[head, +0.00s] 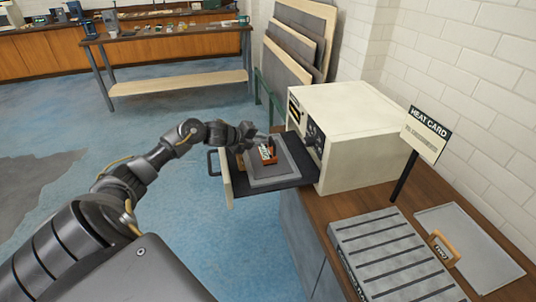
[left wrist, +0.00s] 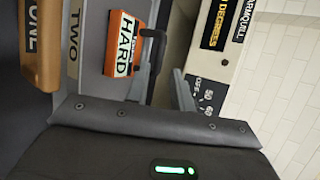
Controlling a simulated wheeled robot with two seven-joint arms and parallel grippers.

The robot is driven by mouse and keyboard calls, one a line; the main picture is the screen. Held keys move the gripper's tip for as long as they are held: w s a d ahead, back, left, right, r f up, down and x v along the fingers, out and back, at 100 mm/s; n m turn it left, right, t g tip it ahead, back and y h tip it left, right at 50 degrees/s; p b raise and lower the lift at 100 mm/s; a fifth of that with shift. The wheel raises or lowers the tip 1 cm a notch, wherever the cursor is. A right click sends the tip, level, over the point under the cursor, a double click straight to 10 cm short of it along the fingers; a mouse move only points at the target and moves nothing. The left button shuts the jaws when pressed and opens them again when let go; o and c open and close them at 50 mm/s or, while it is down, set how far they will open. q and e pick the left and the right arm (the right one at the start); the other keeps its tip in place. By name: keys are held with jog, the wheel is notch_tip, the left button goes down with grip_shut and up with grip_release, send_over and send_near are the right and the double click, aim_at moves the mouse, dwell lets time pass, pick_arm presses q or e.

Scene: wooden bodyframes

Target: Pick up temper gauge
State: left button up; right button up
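The likely temper gauge is a small orange block (head: 268,154) with a white label, resting on a grey plate (head: 284,177) in the pulled-out drawer of a cream oven (head: 360,140). In the left wrist view the orange block (left wrist: 124,28) reads HARD and has a dark handle on its right side. My left gripper (head: 262,142) is over the drawer, close beside the block. In the left wrist view its two grey fingers (left wrist: 166,86) are apart, with the block left of them and the handle near the left finger. Contact cannot be told. My right gripper is not in view.
The oven front (left wrist: 211,65) is close right of the fingers. A brown handle marked ONE (left wrist: 40,45) is at left. A HEAT CARD sign (head: 424,133), slotted grey block (head: 390,258) and tray (head: 480,262) stand on the right counter. A workbench (head: 170,35) is behind.

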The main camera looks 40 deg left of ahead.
aim_at(272, 141)
pick_arm(q)
jog(key=x, duration=0.5)
jog(key=shift+d+r+p, duration=0.1)
jog(key=shift+p, duration=0.2)
jog(key=shift+w, duration=0.15)
jog(key=shift+p+x, duration=0.8)
jog(key=shift+x, duration=1.6)
grip_shut()
